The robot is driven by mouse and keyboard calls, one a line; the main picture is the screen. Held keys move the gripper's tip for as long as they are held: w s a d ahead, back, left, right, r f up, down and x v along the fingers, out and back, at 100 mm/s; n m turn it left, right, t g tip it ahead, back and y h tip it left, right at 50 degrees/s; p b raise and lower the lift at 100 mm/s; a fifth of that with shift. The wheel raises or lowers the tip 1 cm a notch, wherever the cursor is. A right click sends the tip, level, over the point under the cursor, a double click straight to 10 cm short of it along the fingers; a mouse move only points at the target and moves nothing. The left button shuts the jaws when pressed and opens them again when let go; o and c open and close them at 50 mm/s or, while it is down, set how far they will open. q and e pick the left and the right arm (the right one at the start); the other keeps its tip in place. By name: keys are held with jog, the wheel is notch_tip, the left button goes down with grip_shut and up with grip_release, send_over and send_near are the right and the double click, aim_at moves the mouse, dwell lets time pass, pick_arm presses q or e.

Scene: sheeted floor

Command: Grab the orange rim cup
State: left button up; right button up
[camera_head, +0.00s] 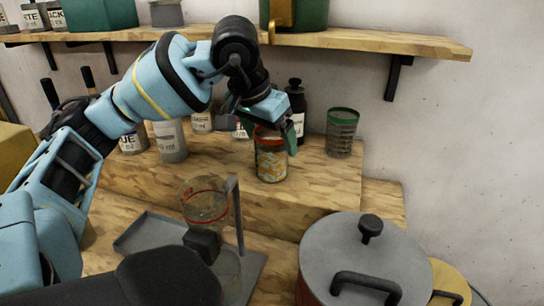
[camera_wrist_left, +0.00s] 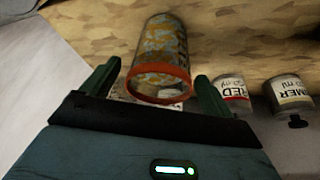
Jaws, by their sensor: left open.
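The cup with the orange rim (camera_head: 271,160) stands upright on the wooden step and has a mottled yellow and grey body. In the left wrist view the same cup (camera_wrist_left: 160,45) shows its orange rim towards the camera. My left gripper (camera_head: 268,130) is at the cup's top, coming from above and behind. In the left wrist view its green fingers (camera_wrist_left: 158,80) are apart, one on each side of the rim. I cannot tell whether either finger touches the cup. My right gripper is not in view.
A green-rimmed ribbed cup (camera_head: 342,132) and a black bottle (camera_head: 296,108) stand to the right and behind. Labelled jars (camera_head: 171,140) stand left. A clear red-banded glass vessel (camera_head: 205,200) on a grey stand and a large lidded pot (camera_head: 350,262) are in front. A shelf (camera_head: 370,42) hangs above.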

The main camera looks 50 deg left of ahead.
pick_arm(q)
jog(key=shift+x, duration=1.25)
jog(key=shift+r, duration=0.1)
jog(key=c, duration=1.4)
jog(key=shift+r, duration=0.75)
jog(key=s+d+r, duration=0.3)
jog(key=s+d, duration=0.7)
jog(key=d, duration=0.1)
jog(key=shift+s+d+r, duration=0.25)
jog(key=shift+s+d, duration=0.1)
jog(key=shift+d, duration=0.05)
